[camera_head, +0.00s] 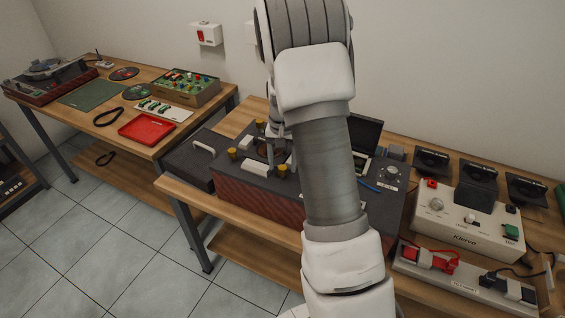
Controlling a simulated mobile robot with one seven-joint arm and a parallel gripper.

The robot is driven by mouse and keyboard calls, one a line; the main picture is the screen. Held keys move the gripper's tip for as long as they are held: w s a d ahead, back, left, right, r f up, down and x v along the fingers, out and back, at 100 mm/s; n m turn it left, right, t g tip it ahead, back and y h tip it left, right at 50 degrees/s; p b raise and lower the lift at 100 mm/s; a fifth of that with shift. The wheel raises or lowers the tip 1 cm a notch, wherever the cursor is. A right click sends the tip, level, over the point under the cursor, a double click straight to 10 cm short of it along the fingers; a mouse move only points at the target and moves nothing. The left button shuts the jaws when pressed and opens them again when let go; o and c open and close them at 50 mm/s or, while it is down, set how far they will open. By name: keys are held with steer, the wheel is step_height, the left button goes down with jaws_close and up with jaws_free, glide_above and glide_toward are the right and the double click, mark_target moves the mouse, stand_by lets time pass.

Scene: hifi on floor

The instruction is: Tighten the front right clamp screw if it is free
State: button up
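A large dark grey box with reddish patterned sides (245,190) stands on the wooden bench below my arm. Several yellow knobs, which look like clamp screws, stand on its top. One is at the front right (282,170), one at the front left (232,153) and one at the back left (260,125). Whether the front right screw is loose or tight cannot be told. My gripper (271,155) points down over the box top, just behind the front right screw. My arm hides part of the box, and the finger gap is too small to make out.
A dark case with a white handle (204,149) stands left of the box. A white control unit (465,225) and red and black connectors on a pale strip (465,277) are at right. Another bench at left holds a red tray (147,129) and boards. Tiled floor is clear at front left.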

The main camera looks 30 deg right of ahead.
step_height(320, 180, up, 17)
steer(key=shift+r+p, duration=0.2)
steer(key=shift+p, duration=0.2)
stand_by(0.6)
